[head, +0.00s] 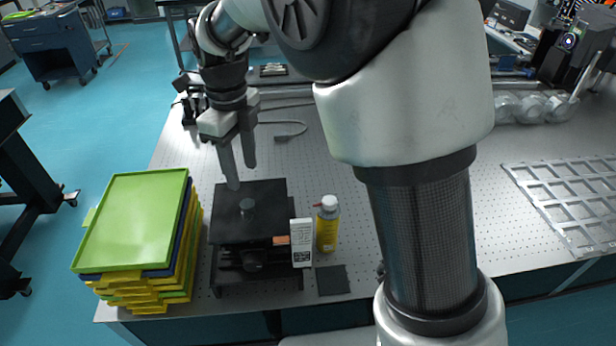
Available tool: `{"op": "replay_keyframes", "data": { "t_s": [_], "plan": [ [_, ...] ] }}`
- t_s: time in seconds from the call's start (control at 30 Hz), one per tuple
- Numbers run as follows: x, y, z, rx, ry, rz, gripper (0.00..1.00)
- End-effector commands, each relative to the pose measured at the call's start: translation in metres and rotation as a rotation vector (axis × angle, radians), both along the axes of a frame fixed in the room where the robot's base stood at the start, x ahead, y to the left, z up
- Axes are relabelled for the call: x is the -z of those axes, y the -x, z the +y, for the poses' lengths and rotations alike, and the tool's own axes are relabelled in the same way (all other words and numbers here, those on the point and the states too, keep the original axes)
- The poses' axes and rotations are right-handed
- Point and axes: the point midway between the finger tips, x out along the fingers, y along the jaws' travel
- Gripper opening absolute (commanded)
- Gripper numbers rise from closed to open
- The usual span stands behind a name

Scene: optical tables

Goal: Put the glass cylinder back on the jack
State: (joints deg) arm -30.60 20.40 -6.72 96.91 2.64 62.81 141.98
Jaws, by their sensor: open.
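The jack (268,194) is black with a flat square top plate and stands near the front edge of the optical table. My gripper (241,177) points down above the back part of the jack. Its two fingers are apart with nothing between them.
A stack of yellow and blue trays with a green top tray (135,220) stands close left of the jack. A white labelled box (301,243) and a yellow spray can (327,225) stand close right. A dark square plate (332,280) lies in front. A metal grid (575,195) lies far right.

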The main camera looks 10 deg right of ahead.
Motion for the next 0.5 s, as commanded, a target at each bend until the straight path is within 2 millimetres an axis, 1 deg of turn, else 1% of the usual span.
{"op": "replay_keyframes", "data": {
  "t_s": [0.07,0.13,0.17,0.23,0.27,0.3,0.37,0.4,0.47,0.5],
  "plan": [
    [-0.004,0.001,-0.004,-0.019,-0.004,-0.006,0.44],
    [-0.014,0.004,-0.014,-0.082,-0.013,-0.021,0.44],
    [-0.02,0.007,-0.02,-0.126,-0.02,-0.033,0.44],
    [-0.038,0.016,-0.041,-0.267,-0.031,-0.068,0.44],
    [-0.046,0.022,-0.052,-0.341,-0.034,-0.089,0.44],
    [-0.058,0.03,-0.067,-0.452,-0.033,-0.12,0.44],
    [-0.073,0.046,-0.09,-0.631,-0.02,-0.168,0.44],
    [-0.081,0.058,-0.104,-0.754,-0.005,-0.201,0.44],
    [-0.091,0.077,-0.123,-0.939,0.032,-0.246,0.44],
    [-0.097,0.089,-0.135,-1.06,0.064,-0.275,0.44]
  ]
}}
